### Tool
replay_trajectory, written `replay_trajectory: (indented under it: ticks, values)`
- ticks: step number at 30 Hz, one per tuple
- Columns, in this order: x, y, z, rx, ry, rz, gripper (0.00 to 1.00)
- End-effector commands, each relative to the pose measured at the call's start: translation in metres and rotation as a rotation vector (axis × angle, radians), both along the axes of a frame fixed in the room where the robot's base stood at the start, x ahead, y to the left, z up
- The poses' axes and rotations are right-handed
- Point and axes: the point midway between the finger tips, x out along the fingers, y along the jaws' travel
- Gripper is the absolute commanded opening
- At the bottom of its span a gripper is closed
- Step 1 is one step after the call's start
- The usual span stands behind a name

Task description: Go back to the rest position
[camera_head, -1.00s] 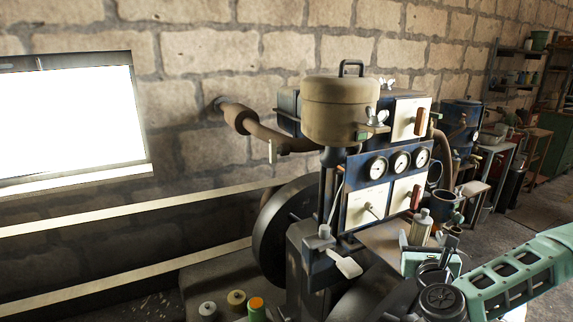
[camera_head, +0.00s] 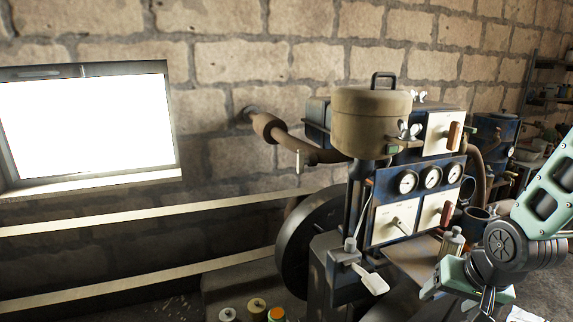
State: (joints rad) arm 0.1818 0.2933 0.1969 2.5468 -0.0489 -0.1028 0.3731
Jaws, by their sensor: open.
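My green and black arm comes in from the right edge, raised at an angle. My gripper (camera_head: 486,304) is low at the right, beside the engine, pointing down near the bottom edge. It is open, and I see nothing held in it. Its fingertips are small and partly cut off by the frame. The engine (camera_head: 400,185) stands right of centre, with a beige tank on top, a row of round gauges and a dark flywheel (camera_head: 305,245) at its left side.
Two pale belt runs (camera_head: 140,217) stretch from the flywheel to the left edge. Several spools (camera_head: 257,308) stand at the bottom. A small bottle (camera_head: 452,241) stands between the engine and my arm. A shelf (camera_head: 549,90) is at the far right. A brick wall with a bright window is behind.

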Motion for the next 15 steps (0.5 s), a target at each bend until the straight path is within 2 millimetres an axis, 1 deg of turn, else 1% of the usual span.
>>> replay_trajectory:
  ticks: [1,3,13,15]
  values:
    - [-0.006,-0.002,0.012,-0.038,0.015,0.045,0.68]
    - [-0.017,-0.006,0.023,-0.078,0.047,0.1,0.68]
    - [-0.063,-0.011,0.067,-0.166,0.162,0.31,0.68]
    - [-0.069,0.014,0.067,-0.163,0.179,0.384,0.68]
